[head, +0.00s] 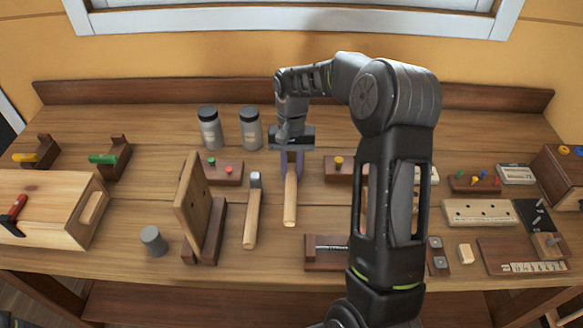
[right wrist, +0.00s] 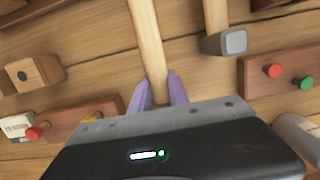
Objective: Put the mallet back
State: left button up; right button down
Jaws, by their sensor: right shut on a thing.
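My right gripper (head: 291,160) is over the middle of the bench, its purple fingers shut on a long pale wooden handle (head: 290,203). The fingers and handle also show in the right wrist view (right wrist: 158,90), where the handle (right wrist: 150,40) runs away from the jaws. No head shows on this held tool, so I cannot tell for certain that it is the mallet. Just left of it lies a similar tool with a small grey head (head: 255,180) and wooden handle (head: 250,222); its head shows in the right wrist view (right wrist: 227,42). My left gripper is out of view.
An upright wooden board (head: 192,208) on a dark base stands left of the tools. A wooden box (head: 50,205) with a red-handled tool is at far left. Blocks with coloured pegs (head: 475,183) and a holed block (head: 480,213) are right.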

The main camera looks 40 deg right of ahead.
jog(key=shift+f+b, duration=0.3)
jog(key=shift+f, duration=0.2)
dwell(0.4)
jog(key=c, duration=1.2)
grip_release()
jog(key=shift+f, duration=0.1)
notch_tip(320, 180, up, 8)
jog(key=p, duration=0.5)
